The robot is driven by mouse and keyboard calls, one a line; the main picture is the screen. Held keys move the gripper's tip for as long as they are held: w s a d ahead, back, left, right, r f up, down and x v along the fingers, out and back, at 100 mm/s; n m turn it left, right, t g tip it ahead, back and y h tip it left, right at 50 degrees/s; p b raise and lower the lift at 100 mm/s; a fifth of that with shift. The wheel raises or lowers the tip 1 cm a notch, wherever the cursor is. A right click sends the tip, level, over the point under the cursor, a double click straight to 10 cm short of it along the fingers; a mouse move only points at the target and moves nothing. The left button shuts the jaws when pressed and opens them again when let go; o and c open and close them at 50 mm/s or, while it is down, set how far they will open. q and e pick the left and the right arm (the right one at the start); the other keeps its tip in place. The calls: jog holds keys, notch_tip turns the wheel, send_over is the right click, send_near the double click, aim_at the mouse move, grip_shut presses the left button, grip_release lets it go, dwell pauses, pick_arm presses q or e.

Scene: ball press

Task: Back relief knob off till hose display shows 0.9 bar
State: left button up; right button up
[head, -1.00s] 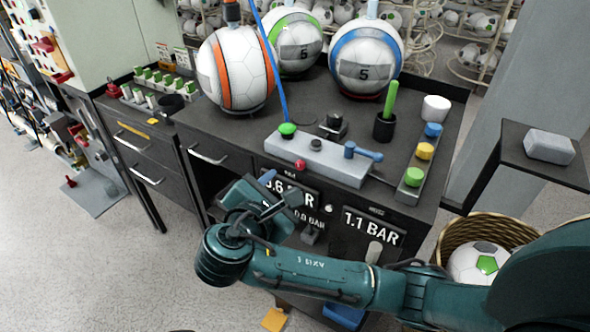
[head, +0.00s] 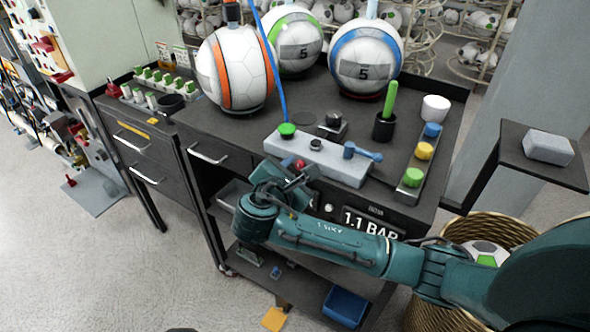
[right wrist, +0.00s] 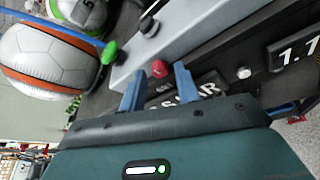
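A red knob (head: 299,163) sits on the front face of the grey manifold (head: 330,157); in the right wrist view the knob (right wrist: 159,69) shows just beyond and between my fingertips. My right gripper (right wrist: 158,80) is open at the cart's front edge, close to the red knob; contact cannot be told. The right display (head: 368,223) reads 1.1 BAR; part of it shows in the wrist view (right wrist: 298,50). The left display (right wrist: 188,92) is partly covered by my gripper, with only the end of BAR legible. No readable label marks the relief knob. My left gripper is out of view.
A silver knob (head: 328,208) is between the displays. The manifold carries a green knob (head: 287,130) and a blue lever (head: 362,152). Balls (head: 237,70) stand behind, with a blue hose (head: 274,65) among them. Coloured buttons (head: 424,151) line the right side.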

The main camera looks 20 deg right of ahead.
grip_shut()
jog(key=n, duration=0.1)
jog(key=n+g+h, duration=0.1)
jog(key=shift+w+a+r+n+g, duration=0.1)
jog(key=shift+w+a+n+g, duration=0.1)
jog(key=shift+n+g, duration=0.15)
jog(key=shift+n+g+h, duration=0.4)
jog(key=shift+n+g, duration=0.15)
jog(key=shift+n, duration=0.4)
jog(key=shift+o, duration=1.2)
grip_release()
jog(key=shift+w, duration=0.1)
